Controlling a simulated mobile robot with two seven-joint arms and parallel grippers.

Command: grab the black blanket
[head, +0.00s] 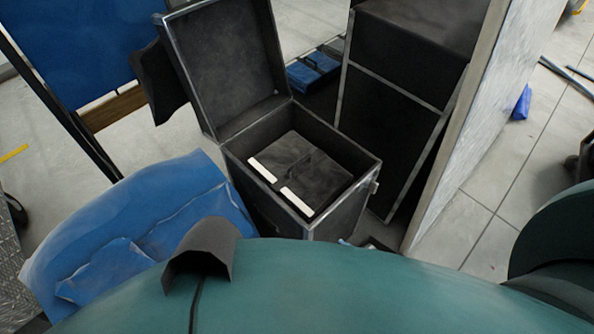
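A black, soft-looking piece (157,82) hangs at the left of the open case's lid; it may be the black blanket, but I cannot tell for sure. An open black case (262,207) with metal edges stands in the middle of the head view, lid raised. Inside it lies a dark grey, folded-looking item (312,163) with two white strips along its near side; I cannot tell whether it is cloth or a box. Neither of my grippers shows in the head view.
A blue plastic-like bag or sheet (135,225) lies left of the case. A tall black case (390,125) and a pale panel (475,130) stand to the right. A blue panel (75,50) is at the upper left.

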